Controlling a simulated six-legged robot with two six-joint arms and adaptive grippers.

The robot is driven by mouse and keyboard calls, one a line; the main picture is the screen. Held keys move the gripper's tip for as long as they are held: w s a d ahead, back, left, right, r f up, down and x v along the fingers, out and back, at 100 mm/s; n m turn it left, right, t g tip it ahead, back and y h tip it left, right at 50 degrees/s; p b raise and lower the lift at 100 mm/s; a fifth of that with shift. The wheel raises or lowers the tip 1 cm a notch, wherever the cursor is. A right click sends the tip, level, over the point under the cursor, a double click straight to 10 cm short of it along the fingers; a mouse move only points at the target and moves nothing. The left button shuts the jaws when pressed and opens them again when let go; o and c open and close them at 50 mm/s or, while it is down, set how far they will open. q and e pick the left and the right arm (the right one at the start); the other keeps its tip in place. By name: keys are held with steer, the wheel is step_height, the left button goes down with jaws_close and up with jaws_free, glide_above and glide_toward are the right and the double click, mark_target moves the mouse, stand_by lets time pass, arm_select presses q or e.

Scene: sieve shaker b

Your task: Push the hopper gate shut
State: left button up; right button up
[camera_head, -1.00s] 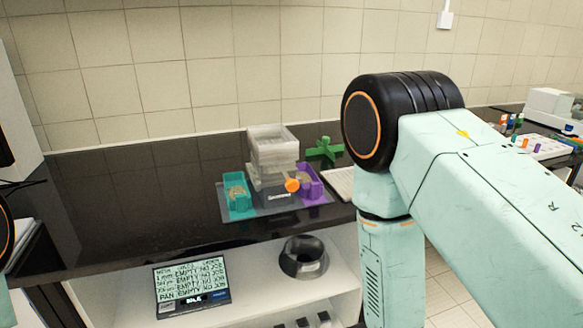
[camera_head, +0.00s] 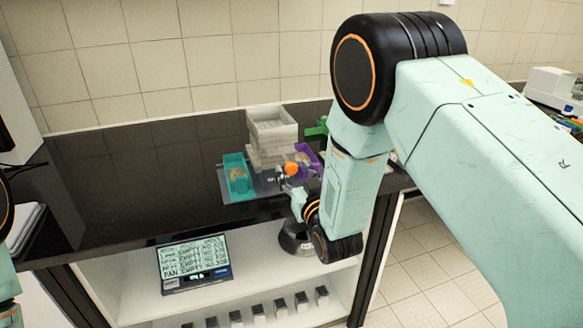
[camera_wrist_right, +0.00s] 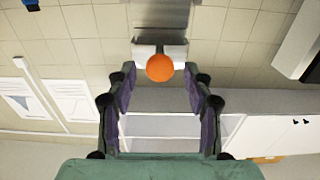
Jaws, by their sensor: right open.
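The pale translucent stack (camera_head: 272,135) of the sieve shaker stands on the dark bench. An orange knob (camera_head: 291,168) shows at its lower front; I take it as the gate's handle. The knob also shows in the right wrist view (camera_wrist_right: 160,67), in front of a pale plate-like part (camera_wrist_right: 143,48). My right gripper (camera_head: 284,174) is at the knob, partly hidden by its own wrist. In the right wrist view its fingers (camera_wrist_right: 159,76) are open, with the knob centred between or just beyond their tips; I cannot tell contact.
A teal tray (camera_head: 238,182) stands left of the stack and a purple tray (camera_head: 306,158) right of it, partly hidden. A green object (camera_head: 316,130) is behind. Below are a screen (camera_head: 195,262) and a dark ring-shaped vessel (camera_head: 291,244).

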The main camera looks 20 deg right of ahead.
steer(key=shift+w, duration=1.15)
jaws_close()
